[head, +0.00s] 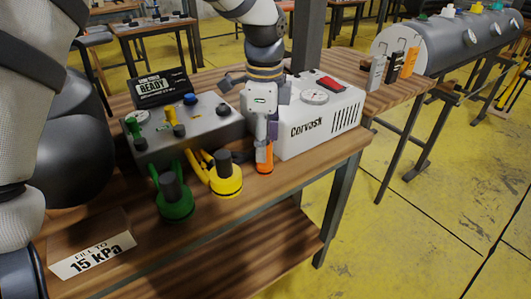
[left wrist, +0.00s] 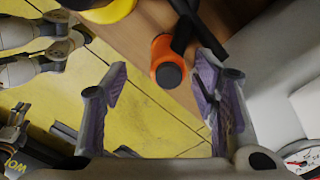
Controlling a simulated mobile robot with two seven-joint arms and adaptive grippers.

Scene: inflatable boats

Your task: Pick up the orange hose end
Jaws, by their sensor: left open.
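The orange hose end (head: 265,160) stands upright near the front edge of the wooden bench, just in front of the white Corvask box. In the left wrist view the orange hose end (left wrist: 163,51) shows a dark grey round top and lies between the spread fingers, a little beyond their tips. My left gripper (head: 263,133) is open and points down from above at it, partly hiding it in the head view. In its own view the left gripper (left wrist: 158,80) has nothing clamped between its fingers. Whether a finger touches the hose end cannot be told. My right gripper is not seen.
The white Corvask box (head: 318,115) stands close behind and right of the hose end. The yellow hose end (head: 227,180) and green hose end (head: 175,203) stand to the left, before the grey control box (head: 185,130). A "15 kPa" sign (head: 95,256) is front left.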

